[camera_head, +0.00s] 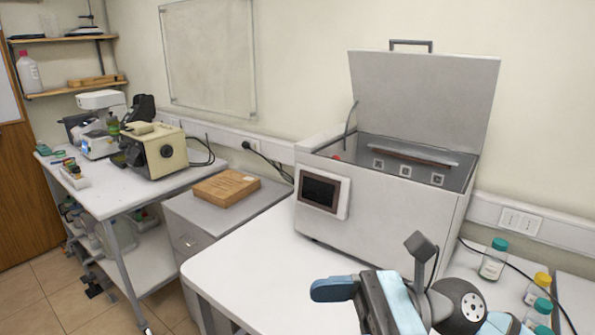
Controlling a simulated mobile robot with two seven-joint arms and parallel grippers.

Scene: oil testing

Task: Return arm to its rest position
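My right arm comes in from the bottom right, and its gripper (372,298) is over the front of the white table (262,275). Blue and grey parts of it show, with a rounded blue end pointing left. Its lower part is cut off by the picture's bottom edge, so I cannot tell whether its fingers are apart. I see nothing held in it. My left arm and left gripper are not in view. Behind my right gripper stands a grey-white bath machine (385,225) with its lid (425,95) raised.
Bottles with teal and yellow caps (493,262) stand on the table's right side near my arm. A black cable runs there too. A wooden block (226,188) lies on a grey cabinet to the left. The table's left front is clear.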

